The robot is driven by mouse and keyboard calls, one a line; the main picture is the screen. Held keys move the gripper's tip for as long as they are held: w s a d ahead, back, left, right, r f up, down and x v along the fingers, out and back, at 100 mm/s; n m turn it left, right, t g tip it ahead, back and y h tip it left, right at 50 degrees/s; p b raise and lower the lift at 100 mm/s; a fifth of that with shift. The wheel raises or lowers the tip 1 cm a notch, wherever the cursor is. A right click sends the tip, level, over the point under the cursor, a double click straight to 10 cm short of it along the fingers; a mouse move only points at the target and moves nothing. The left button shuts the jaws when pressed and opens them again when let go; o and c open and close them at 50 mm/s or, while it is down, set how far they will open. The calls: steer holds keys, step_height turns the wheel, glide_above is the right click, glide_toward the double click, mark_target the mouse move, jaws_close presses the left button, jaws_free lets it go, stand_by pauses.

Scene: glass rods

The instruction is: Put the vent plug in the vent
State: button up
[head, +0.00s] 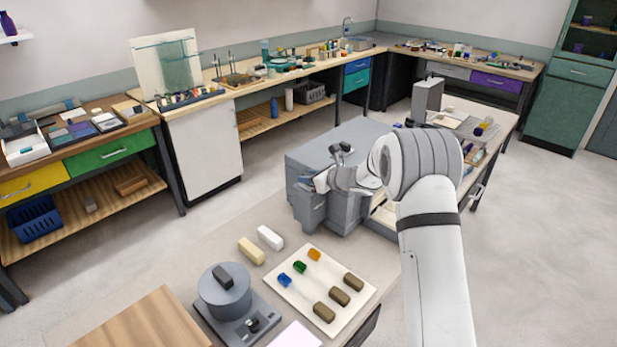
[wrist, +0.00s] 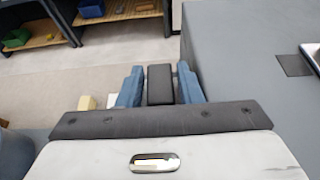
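My gripper (wrist: 160,88) has its two blue fingers on either side of a dark block, which I take to be the vent plug (wrist: 160,84). The fingers look closed on its sides. A dark square on the box's grey top (wrist: 240,80) looks like the vent (wrist: 294,65). It lies to the right of the plug and apart from it. My arm hides part of the box in the head view.
A bench in front holds a white board (head: 284,298) with coloured and brown pieces, a round grey device (head: 224,293) and two small blocks (head: 251,251). A tall grey box (head: 427,101) stands behind my arm. Open floor (head: 240,205) lies to the left.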

steer(key=shift+s+d+r, duration=0.15)
steer(key=shift+d+r, duration=0.05)
steer(key=shift+d, duration=0.05)
steer(key=b+v, duration=0.3)
steer(key=v, duration=0.8)
steer(key=shift+s, duration=0.25)
steer(key=s+d+r+n+g+h, duration=0.1)
steer(key=s+r+n+g, duration=0.15)
steer(key=s+n, duration=0.6)
steer(key=s+r+n+g+h, duration=0.2)
steer(key=s+r+n, duration=0.25)
steer(key=s, duration=0.75)
steer(key=s+d+f+n+h, duration=0.1)
steer(key=s+d+n+h, duration=0.2)
steer(key=s+d+n, duration=0.3)
steer(key=s+d+f+n+h, duration=0.1)
steer(key=s+d+n+h, duration=0.3)
steer(key=s, duration=1)
steer(key=d+n, duration=0.2)
steer(key=shift+d+n+h, duration=0.2)
steer(key=shift+n+h, duration=0.1)
steer(key=shift+n, duration=0.1)
steer(key=shift+f, duration=0.1)
